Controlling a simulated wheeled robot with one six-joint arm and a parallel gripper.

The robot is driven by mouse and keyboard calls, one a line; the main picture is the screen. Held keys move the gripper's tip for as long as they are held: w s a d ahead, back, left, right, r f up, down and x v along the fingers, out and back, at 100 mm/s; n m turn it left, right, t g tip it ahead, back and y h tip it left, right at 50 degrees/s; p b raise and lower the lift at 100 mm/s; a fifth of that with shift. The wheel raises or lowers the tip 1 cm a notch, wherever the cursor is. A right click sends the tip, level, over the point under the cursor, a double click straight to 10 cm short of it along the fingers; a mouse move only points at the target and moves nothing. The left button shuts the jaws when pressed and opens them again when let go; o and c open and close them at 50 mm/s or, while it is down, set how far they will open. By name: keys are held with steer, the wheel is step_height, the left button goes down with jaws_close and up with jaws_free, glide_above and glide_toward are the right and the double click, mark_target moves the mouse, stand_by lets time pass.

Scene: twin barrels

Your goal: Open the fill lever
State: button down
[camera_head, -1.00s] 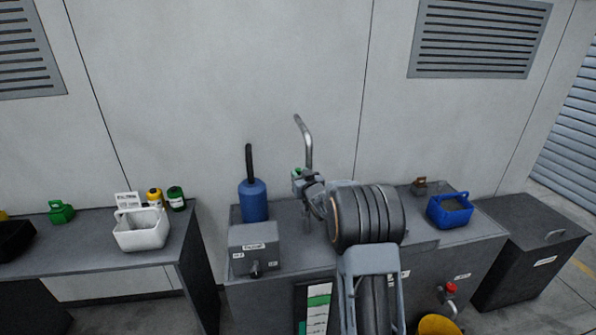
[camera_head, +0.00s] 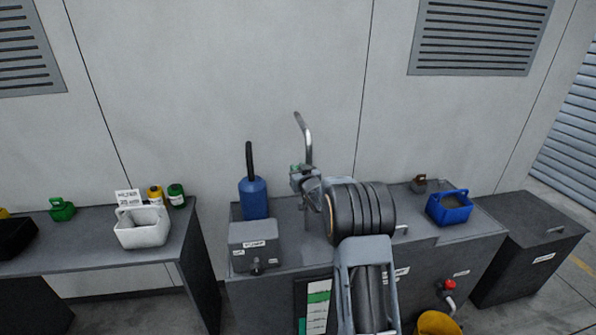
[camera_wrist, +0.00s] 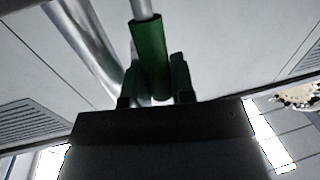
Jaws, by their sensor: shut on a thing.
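The fill lever has a green grip (camera_wrist: 150,55) on a grey metal rod, seen close up in the wrist view. My gripper (camera_wrist: 157,85) is shut on this green grip, one finger on each side of it. In the head view a little green of the lever (camera_head: 294,168) shows at the gripper (camera_head: 302,180), beside the bent metal pipe (camera_head: 304,135). My gripper and wrist hide most of the lever and its pivot there.
A blue bottle (camera_head: 253,199) with a black neck stands left of the gripper, behind a grey labelled box (camera_head: 254,246). A blue basket (camera_head: 449,207) sits on the bench to the right. The wall (camera_head: 220,70) is close behind.

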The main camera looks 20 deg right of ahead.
steer(key=shift+f+b, duration=0.1)
steer(key=shift+b, duration=0.2)
steer(key=s+f+t+b, duration=0.1)
steer(key=b, duration=0.3)
steer(key=s+t+b, duration=0.1)
steer(key=t+b, duration=0.1)
steer(key=b, duration=0.5)
steer(key=s+f+n+t+b, duration=0.1)
steer(key=s+t+b, duration=0.1)
steer(key=b, duration=0.6)
steer(key=s+a+f+n+t+b, duration=0.1)
steer(key=b, duration=0.6)
steer(key=shift+s+t+y+b, duration=0.35)
steer(key=shift+t+y, duration=0.05)
steer(key=shift+s+a+r, duration=0.1)
steer(key=shift+r, duration=0.05)
steer(key=c, duration=1.2)
jaws_free()
steer(key=shift+c, duration=0.2)
